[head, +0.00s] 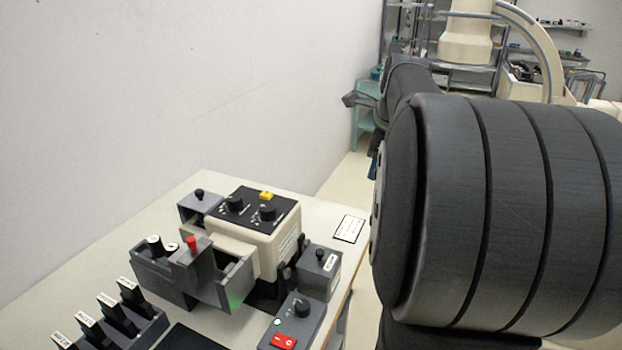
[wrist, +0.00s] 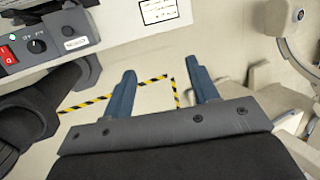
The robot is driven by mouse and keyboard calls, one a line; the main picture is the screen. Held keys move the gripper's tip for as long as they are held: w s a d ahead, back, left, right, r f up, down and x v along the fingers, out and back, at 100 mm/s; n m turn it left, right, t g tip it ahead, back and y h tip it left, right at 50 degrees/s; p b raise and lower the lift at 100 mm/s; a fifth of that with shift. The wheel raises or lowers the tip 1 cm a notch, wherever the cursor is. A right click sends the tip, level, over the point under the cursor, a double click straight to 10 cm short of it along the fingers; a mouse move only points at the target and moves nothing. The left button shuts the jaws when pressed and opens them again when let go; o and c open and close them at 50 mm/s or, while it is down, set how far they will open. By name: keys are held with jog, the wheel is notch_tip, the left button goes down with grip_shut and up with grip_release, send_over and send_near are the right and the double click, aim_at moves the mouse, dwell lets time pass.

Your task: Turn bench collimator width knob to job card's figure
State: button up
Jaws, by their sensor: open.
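The beige collimator unit (head: 268,243) stands on the bench in the head view. Its black top panel carries a left knob (head: 234,203) and a right knob (head: 267,211), both dark. The lettering is too small to tell which is the width knob. A white card with a black border (head: 348,229), likely the job card, lies flat right of the unit; it shows at the top of the wrist view (wrist: 160,11), its text unreadable. My gripper (wrist: 163,82) is open and empty, its blue fingers apart, touching neither knob. My arm mostly hides it in the head view.
A grey box with a red switch (head: 284,341) and a knob stands at the bench front, beside a small labelled box (head: 319,271). Dark trays with a red knob (head: 192,243) stand left of the unit. Yellow-black floor tape (wrist: 140,82) shows below my fingers.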

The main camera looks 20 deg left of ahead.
jog(key=s+a+r+n+g, duration=0.1)
jog(key=s+a+r+n, duration=0.1)
jog(key=a+n, duration=0.45)
notch_tip(320, 180, up, 9)
jog(key=n+g+h, duration=0.2)
jog(key=n+g, duration=0.1)
jog(key=n, duration=2.8)
send_over(266, 206)
notch_tip(266, 206, down, 18)
jog(key=shift+d+r, duration=0.1)
jog(key=shift+r, duration=0.1)
jog(key=c, duration=1)
